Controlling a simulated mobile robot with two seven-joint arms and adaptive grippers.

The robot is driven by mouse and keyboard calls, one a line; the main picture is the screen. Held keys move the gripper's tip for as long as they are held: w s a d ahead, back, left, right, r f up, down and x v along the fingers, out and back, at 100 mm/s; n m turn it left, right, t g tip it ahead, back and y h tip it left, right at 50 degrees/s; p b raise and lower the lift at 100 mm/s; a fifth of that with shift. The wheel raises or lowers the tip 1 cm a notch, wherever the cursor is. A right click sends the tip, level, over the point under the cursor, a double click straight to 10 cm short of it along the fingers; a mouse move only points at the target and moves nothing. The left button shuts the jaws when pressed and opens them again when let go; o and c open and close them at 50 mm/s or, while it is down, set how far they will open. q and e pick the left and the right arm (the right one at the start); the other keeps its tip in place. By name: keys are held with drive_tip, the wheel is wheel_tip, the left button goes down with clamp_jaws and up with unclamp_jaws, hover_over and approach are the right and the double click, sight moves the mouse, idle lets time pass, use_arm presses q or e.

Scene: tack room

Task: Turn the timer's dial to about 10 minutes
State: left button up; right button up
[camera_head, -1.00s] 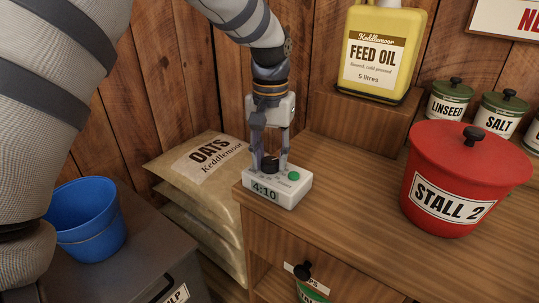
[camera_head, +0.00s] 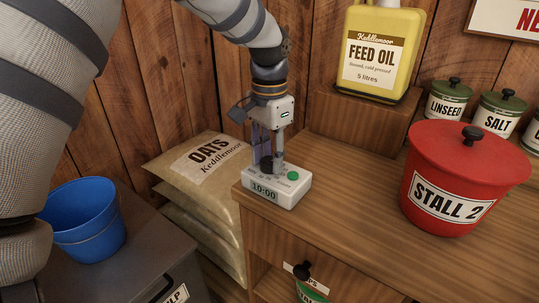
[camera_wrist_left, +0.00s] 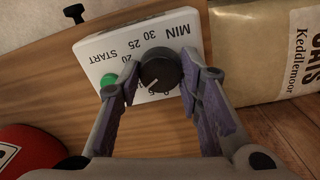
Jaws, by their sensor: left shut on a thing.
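The white timer (camera_head: 289,194) sits at the front left corner of the wooden cabinet top. In the left wrist view, the timer's face (camera_wrist_left: 112,48) shows upside down, with a minute scale and a green START button (camera_wrist_left: 108,80). The black dial (camera_wrist_left: 159,73) has a light pointer mark towards the low numbers. My left gripper (camera_head: 272,163) points down over the timer, shut on the dial with one finger on either side. The fingers partly hide the dial and some scale numbers. My right gripper is not in view.
A red STALL 2 tub (camera_head: 447,218) stands on the cabinet top (camera_head: 345,205) to the right. A yellow feed oil can (camera_head: 379,55) stands on a wooden block behind. Oats sacks (camera_head: 205,165) and a blue bucket (camera_head: 88,220) are at the left.

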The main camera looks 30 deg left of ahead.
sight(269, 160)
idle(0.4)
use_arm(q)
drive_tip(key=o, duration=1.2)
wheel_tip(269, 160, up, 12)
